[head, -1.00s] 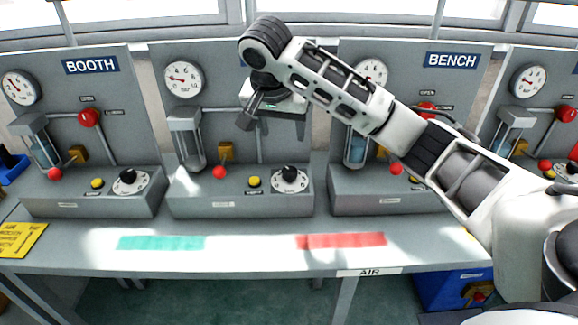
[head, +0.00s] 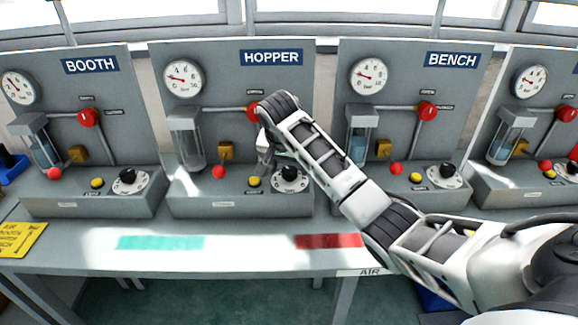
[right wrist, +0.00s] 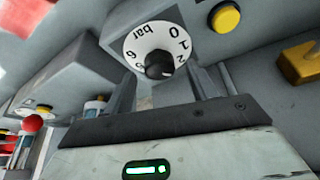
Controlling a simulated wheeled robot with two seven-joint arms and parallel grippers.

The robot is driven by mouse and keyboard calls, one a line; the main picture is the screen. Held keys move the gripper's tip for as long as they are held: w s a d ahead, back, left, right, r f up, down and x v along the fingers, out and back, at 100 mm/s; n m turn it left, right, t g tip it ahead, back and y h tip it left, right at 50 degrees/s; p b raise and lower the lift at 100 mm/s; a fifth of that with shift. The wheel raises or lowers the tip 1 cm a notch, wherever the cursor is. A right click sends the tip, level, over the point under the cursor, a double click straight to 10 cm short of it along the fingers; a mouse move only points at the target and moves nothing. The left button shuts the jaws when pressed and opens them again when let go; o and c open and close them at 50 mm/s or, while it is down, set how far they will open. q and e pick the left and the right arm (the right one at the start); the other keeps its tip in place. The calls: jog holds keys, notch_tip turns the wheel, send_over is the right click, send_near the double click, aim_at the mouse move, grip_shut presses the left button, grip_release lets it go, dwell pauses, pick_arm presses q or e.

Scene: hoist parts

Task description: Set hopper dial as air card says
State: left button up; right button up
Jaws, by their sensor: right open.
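The hopper dial (head: 290,180) is a white disc with a black knob on the base of the HOPPER panel (head: 225,85). In the right wrist view the dial (right wrist: 140,42) shows numbers and "bar", and its black knob (right wrist: 160,65) appears between the fingers. My right gripper (head: 264,168) is open and close to the dial's left side in the head view; in the wrist view its fingers (right wrist: 164,85) are apart. I cannot tell whether they touch the knob. A yellow card (head: 20,239) lies at the table's left; its print is too small to read surely. My left gripper is out of view.
A yellow button (head: 254,182) and a red ball (head: 218,172) sit left of the dial. The hopper gauge (head: 183,78) is above. BOOTH (head: 120,90) and BENCH (head: 400,130) panels flank it. Teal (head: 160,243) and red (head: 328,241) strips mark the table (head: 250,262).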

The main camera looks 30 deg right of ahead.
jog(key=shift+w+d+f, duration=0.15)
jog(key=shift+d+f, duration=0.05)
jog(key=shift+f, duration=0.4)
jog(key=c, duration=1)
jog(key=shift+n, duration=0.4)
jog(key=n+t+y, duration=0.1)
jog(key=n, duration=0.2)
jog(key=shift+d, duration=0.1)
jog(key=shift+d+r+n+t+y, duration=0.1)
jog(key=shift+n+t+y, duration=0.4)
jog(key=shift+n, duration=1.5)
jog(key=shift+y, duration=0.3)
